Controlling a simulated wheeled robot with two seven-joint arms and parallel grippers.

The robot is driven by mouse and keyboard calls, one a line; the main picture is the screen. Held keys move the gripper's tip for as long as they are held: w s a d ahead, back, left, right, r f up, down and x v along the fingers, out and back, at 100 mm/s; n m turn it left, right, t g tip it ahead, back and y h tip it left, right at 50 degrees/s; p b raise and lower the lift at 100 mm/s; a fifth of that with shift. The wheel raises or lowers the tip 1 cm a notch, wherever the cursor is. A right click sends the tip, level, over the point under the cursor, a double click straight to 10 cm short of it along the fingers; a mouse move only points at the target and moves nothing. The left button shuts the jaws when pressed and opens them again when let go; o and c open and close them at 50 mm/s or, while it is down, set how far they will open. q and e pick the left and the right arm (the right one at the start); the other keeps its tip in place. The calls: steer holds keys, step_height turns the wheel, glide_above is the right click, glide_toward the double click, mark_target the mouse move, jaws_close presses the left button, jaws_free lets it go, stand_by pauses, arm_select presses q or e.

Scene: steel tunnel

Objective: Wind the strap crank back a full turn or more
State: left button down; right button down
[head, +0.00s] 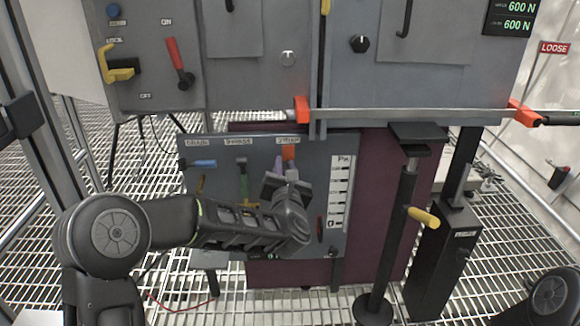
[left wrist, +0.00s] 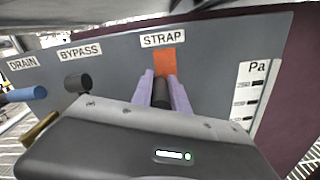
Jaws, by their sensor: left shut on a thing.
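The strap crank (left wrist: 161,92) shows as a black grip in front of an orange plate (left wrist: 165,60), under the STRAP label in the left wrist view. My left gripper (head: 284,172) is at the upper middle of the grey panel (head: 225,165) in the head view, and its body hides most of the crank there. Its two pale purple fingers (left wrist: 163,95) are shut on the black grip, one on each side. The rest of the crank is hidden behind the gripper. My right gripper is not in view.
A post with a yellow handle (head: 423,217) stands to the right. A grey cabinet (head: 260,80) and a bar (head: 410,115) overhang the panel.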

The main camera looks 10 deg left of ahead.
arm_select(q)
steer(key=shift+s+a+f+n, duration=0.15)
steer(key=shift+a+n, duration=0.15)
steer(key=shift+n, duration=0.45)
steer(key=shift+a+f+n, duration=0.15)
steer(key=shift+a+n, duration=0.15)
steer(key=shift+n, duration=0.4)
steer(key=shift+s+a+f+n, duration=0.15)
steer(key=shift+a+n, duration=0.15)
steer(key=shift+n, duration=0.45)
steer(key=shift+w, duration=0.1)
steer(key=c, duration=1.3)
jaws_free()
steer(key=p+v, duration=0.2)
steer(key=v, duration=0.5)
steer(key=shift+s, duration=0.4)
steer(key=shift+d, duration=0.1)
